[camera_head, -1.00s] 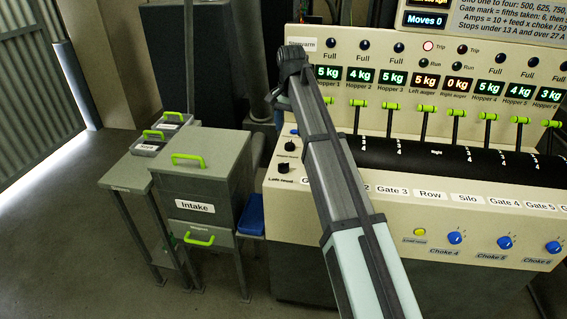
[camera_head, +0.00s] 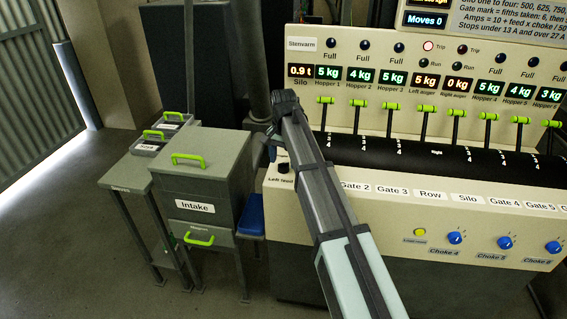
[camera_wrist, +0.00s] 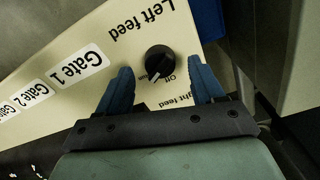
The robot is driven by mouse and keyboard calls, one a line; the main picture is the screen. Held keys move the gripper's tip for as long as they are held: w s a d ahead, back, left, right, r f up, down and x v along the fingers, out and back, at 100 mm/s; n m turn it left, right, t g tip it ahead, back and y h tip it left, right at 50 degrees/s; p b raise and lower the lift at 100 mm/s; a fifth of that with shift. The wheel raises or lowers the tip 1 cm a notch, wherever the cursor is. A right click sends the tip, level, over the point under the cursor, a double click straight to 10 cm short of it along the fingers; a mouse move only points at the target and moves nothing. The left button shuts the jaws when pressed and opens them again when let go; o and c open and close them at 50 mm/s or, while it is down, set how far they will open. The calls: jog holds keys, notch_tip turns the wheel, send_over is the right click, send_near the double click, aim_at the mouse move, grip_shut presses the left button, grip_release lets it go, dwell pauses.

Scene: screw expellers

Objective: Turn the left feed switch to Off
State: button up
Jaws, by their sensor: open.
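The left feed switch is a round black knob (camera_wrist: 160,61) with a white pointer line. In the wrist view its "Left feed" label reads upside down above it. The pointer slants down and a little left, beside the small word "Off". The knob also shows in the head view (camera_head: 283,168), low on the left end of the cream panel. My gripper (camera_wrist: 160,74) is open, its blue fingers on either side of the knob, with gaps between. In the head view my gripper (camera_head: 271,152) is by the panel's left end, partly hidden by my wrist.
A "Right feed" label (camera_wrist: 172,97) is partly covered by my gripper. Several blue choke knobs (camera_head: 455,238) and a yellow button (camera_head: 420,232) are farther right. The grey Intake cabinet (camera_head: 197,180) stands left of the panel, with a blue bin (camera_head: 251,215) between them.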

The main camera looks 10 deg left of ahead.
jog(key=shift+f, duration=1)
jog(key=shift+c, duration=0.2)
jog(key=c, duration=1)
jog(key=shift+n, duration=0.3)
jog(key=n, duration=0.5)
jog(key=shift+n, duration=0.3)
jog(key=n, duration=0.5)
jog(key=shift+n, duration=0.3)
